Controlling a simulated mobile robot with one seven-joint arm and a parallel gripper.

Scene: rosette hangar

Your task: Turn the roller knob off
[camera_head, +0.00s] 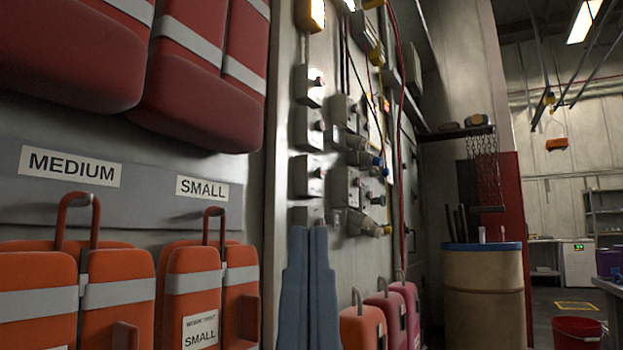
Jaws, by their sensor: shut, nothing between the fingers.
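Several grey switch boxes (307,176) with small knobs are fixed to the wall panel in the middle of the view. Darker and blue knobs show farther right. I cannot read any label, so I cannot tell which one is the roller knob or how it is set. My gripper (309,229) is at the bottom centre, blue-grey, with its two fingers pointing up and shut together. It holds nothing. Its tips overlap the lowest left box in the view; contact cannot be told.
Orange cases (118,290) and dark red bags (205,80) fill the left wall. Smaller red and pink cases (382,315) stand right of my gripper. A beige barrel (483,300) and a red bucket (578,333) stand farther right, with open floor behind.

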